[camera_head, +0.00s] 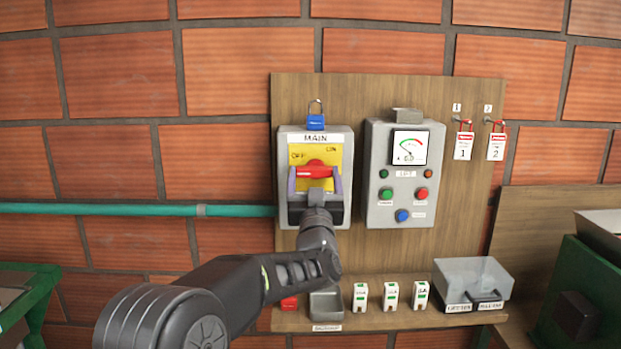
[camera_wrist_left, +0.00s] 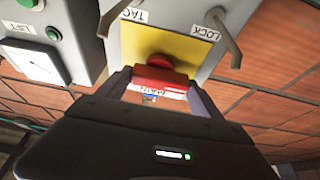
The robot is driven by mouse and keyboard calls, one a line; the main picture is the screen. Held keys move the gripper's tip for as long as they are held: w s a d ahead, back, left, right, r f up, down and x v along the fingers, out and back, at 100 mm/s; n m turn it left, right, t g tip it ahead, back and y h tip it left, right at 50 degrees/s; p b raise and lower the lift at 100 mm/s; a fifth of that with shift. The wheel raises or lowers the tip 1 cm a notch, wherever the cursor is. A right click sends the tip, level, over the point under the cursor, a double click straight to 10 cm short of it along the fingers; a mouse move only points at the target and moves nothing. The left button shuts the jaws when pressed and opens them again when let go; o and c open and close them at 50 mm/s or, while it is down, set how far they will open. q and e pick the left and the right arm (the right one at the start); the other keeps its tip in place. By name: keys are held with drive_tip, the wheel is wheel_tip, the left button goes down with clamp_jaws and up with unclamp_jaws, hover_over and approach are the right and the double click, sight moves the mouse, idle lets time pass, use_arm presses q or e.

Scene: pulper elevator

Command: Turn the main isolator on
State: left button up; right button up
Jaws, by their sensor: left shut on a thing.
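The main isolator (camera_head: 344,215) is a grey box marked MAIN on the wooden board, with a yellow plate lettered OFF at left and ON at right. Its red handle (camera_head: 316,170) lies about level across the plate. My left gripper (camera_head: 315,178) reaches up from below, its two fingers at the ends of the handle, shut on it. In the left wrist view the red handle (camera_wrist_left: 162,80) sits between the fingers of the left gripper (camera_wrist_left: 160,88), below the yellow plate (camera_wrist_left: 165,42). Part of the handle and lower plate is hidden. My right gripper is not in view.
A blue padlock (camera_head: 316,122) sits atop the isolator. A control box (camera_head: 378,215) with a gauge and buttons is close at right. Two tags (camera_head: 463,146) hang further right. A shelf below holds several small white blocks (camera_head: 391,296) and a clear-lidded box (camera_head: 472,280).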

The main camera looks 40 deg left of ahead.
use_arm(q)
drive_tip(key=shift+a, duration=0.1)
drive_tip(key=shift+c, duration=1.3)
drive_tip(key=shift+s, duration=0.1)
